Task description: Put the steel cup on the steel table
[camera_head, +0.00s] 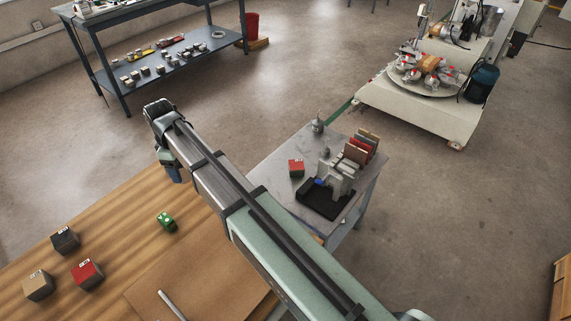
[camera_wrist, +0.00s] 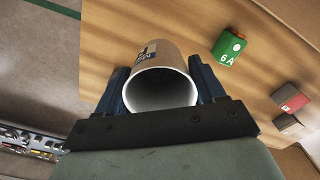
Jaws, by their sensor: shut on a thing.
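The steel cup (camera_wrist: 160,72) is a pale cylinder with a dark-marked label, its open grey mouth facing the wrist camera. My gripper (camera_wrist: 160,80) has its blue fingers shut on the cup's two sides. In the head view, my gripper (camera_head: 174,174) is at the far edge of the wooden table; the cup cannot be made out there. The steel table (camera_head: 284,152) is a small grey-topped table right of my arm, which partly hides its left side. My gripper is apart from it, to its left.
The steel table bears a red block (camera_head: 296,168), a black-based fixture (camera_head: 325,200), upright tiles and small weights. The wooden table (camera_head: 115,215) holds a green block (camera_head: 165,221) and several other blocks. A bare patch shows on the steel table's far left.

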